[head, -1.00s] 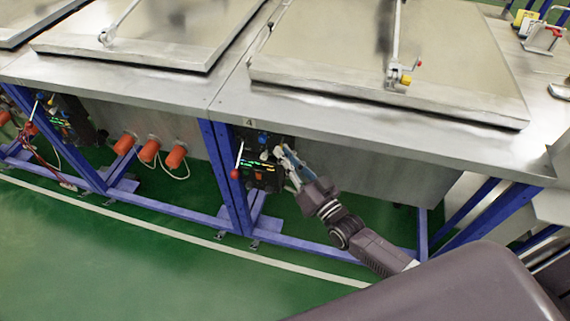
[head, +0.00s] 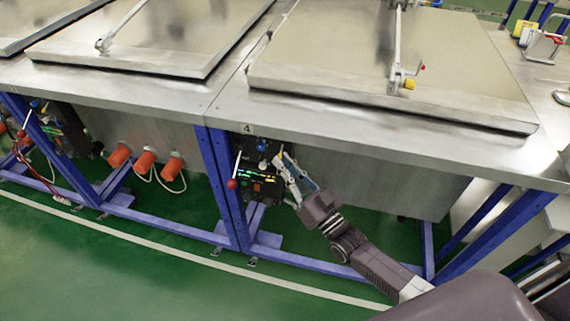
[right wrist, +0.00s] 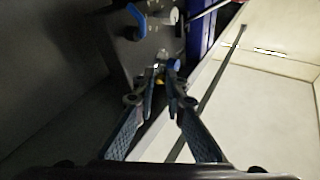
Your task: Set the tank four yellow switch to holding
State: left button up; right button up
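The tank four control panel (head: 262,170) is a dark box under the tank's front edge, below a label with a 4 (head: 247,129). It has blue and white knobs, lit displays and a red-tipped lever (head: 233,183). My right gripper (head: 281,158) is at the panel's upper right side. In the right wrist view its fingertips (right wrist: 165,76) are close together, with a narrow gap. A small yellow spot (right wrist: 157,65), likely the yellow switch, shows right at the tips. The fingers hide most of it, and I cannot tell whether they grip it. My left gripper is out of view.
A steel tank with a closed-looking lid (head: 400,75) stands above the panel. A blue frame leg (head: 222,185) is just left of the panel. Orange plugs (head: 145,161) hang further left. Green floor (head: 110,260) in front is clear.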

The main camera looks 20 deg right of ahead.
jog(key=o, duration=0.4)
jog(key=shift+c, duration=0.2)
jog(key=v, duration=1.2)
